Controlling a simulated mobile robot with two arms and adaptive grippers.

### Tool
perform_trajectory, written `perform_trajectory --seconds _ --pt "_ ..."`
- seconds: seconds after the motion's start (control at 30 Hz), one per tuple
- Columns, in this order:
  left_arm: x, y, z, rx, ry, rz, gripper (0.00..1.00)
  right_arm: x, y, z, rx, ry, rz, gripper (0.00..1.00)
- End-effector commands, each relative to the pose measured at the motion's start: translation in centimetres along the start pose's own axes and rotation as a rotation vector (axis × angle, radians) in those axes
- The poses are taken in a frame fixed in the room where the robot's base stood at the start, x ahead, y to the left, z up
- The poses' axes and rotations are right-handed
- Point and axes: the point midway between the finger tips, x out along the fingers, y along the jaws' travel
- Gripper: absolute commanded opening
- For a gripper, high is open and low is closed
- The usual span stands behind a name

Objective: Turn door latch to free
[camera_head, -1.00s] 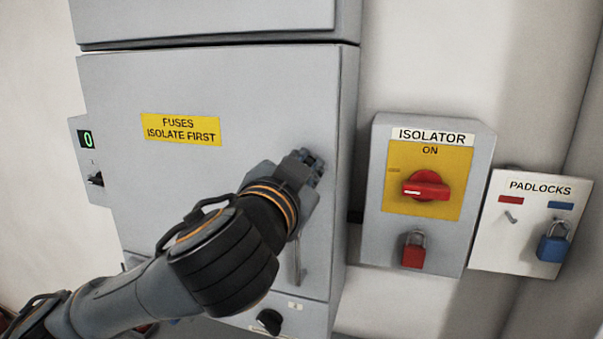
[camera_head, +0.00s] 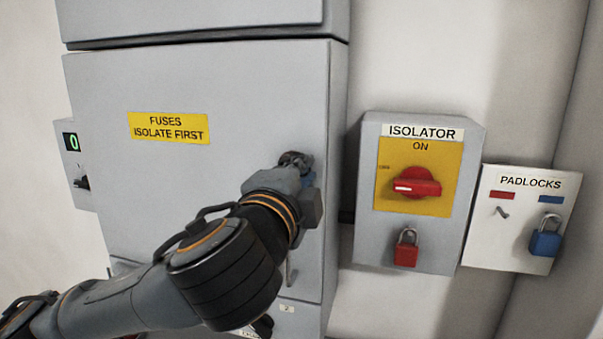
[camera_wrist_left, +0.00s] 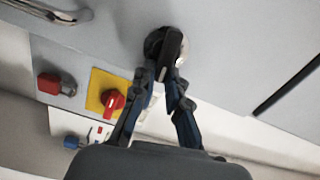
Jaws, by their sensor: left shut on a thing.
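The grey cabinet door (camera_head: 110,175) is closed and carries a yellow "FUSES ISOLATE FIRST" label (camera_head: 168,127). Its latch, a black knob on a round base, shows in the left wrist view (camera_wrist_left: 168,50). My left gripper (camera_head: 297,165) is at the door's right side, its fingers reaching to the latch. In the left wrist view the fingertips (camera_wrist_left: 162,75) are closed on the latch knob from both sides. In the head view the gripper hides most of the latch. My right gripper is not in view.
Right of the door are an isolator box with a red knob (camera_head: 416,184) marked ON, a red padlock (camera_head: 406,250) below it, and a padlock board with a blue padlock (camera_head: 545,238). A door handle (camera_head: 291,268) hangs below my gripper. A digital display (camera_head: 71,142) reads 0.

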Motion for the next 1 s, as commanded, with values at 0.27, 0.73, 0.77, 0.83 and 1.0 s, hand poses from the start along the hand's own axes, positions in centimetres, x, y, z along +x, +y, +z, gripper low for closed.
perform_trajectory --seconds 0.27,0.73,0.77,0.83,1.0 --pt "-0.01 0.38 0.00 0.128 0.001 0.000 0.00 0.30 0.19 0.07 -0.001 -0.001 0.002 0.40" --pt "0.00 0.52 0.02 0.174 0.001 0.002 0.00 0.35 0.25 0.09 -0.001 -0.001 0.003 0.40" --pt "0.00 0.52 0.02 0.173 0.001 0.002 0.00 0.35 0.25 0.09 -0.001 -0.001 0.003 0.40" --pt "0.00 0.53 0.02 0.173 0.001 0.002 0.00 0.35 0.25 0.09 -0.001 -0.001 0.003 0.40" --pt "0.00 0.53 0.02 0.172 0.001 0.002 0.34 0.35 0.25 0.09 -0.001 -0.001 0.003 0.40"
